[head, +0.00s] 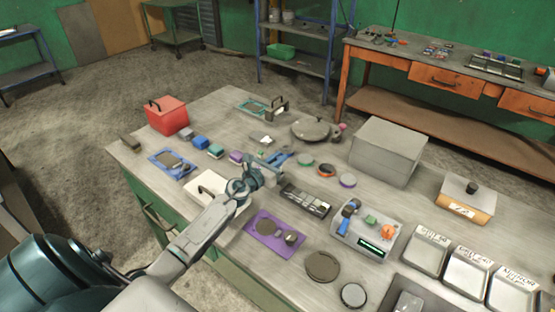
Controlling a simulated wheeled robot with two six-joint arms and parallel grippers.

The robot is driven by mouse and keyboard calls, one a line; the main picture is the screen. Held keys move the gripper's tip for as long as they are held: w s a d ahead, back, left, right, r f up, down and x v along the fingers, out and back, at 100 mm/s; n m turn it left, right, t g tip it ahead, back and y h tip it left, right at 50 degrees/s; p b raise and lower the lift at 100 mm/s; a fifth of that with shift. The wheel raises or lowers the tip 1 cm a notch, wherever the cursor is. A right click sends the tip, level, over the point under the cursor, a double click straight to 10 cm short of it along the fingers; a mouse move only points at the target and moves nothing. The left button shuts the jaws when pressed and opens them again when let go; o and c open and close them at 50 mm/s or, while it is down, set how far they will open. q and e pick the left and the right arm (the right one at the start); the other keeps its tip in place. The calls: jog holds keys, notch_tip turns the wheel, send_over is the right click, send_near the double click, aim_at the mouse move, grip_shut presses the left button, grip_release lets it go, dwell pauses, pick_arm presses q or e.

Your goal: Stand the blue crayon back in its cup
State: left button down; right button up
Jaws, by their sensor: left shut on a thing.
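My left arm reaches in from the lower left over the table. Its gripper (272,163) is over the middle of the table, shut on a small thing. Blue shows at its fingertips and fits the blue crayon (284,157), but it is too small to make out its shape or tilt. I cannot clearly pick out the crayon's cup; the gripper may hide part of that area. My right gripper is out of view.
A red box (167,115) stands at the left and a grey box (387,151) at the right. Several small colored blocks lie left of the gripper.

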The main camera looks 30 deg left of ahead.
pick_arm(q)
jog(key=shift+f, duration=0.1)
jog(key=c, duration=1.3)
grip_release()
jog(key=shift+s+f, duration=0.15)
jog(key=shift+s, duration=0.4)
jog(key=s, duration=0.6)
jog(key=s+b, duration=0.1)
jog(key=s, duration=0.2)
jog(key=shift+s+a, duration=0.35)
jog(key=shift+a, duration=0.05)
